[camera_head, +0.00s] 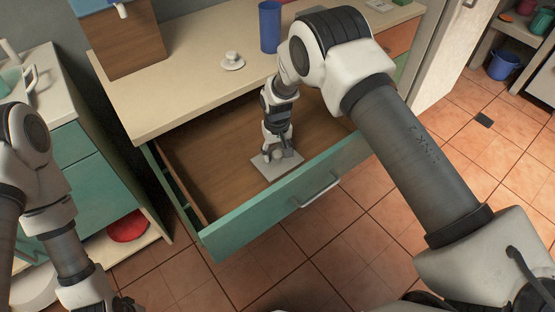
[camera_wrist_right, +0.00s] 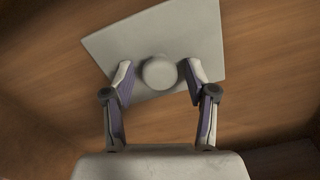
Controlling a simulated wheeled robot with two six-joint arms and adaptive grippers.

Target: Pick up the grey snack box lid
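The grey snack box lid (camera_head: 271,171) lies flat on the wooden bottom of the open drawer in the head view. It is a thin rectangular plate with a round knob in its middle. In the right wrist view the lid (camera_wrist_right: 200,35) is large, and its knob (camera_wrist_right: 159,73) sits between my fingers. My right gripper (camera_head: 278,157) reaches down into the drawer over the lid. In the wrist view its fingers (camera_wrist_right: 158,76) are apart on either side of the knob, with small gaps. My left gripper (camera_head: 125,304) is at the bottom left edge, mostly cut off.
The teal drawer front (camera_head: 290,196) with its metal handle stands close to the lid and my right arm. The counter (camera_head: 190,82) above holds a blue cup (camera_head: 270,27) and a small white lidded dish (camera_head: 232,61). The drawer's left half is empty.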

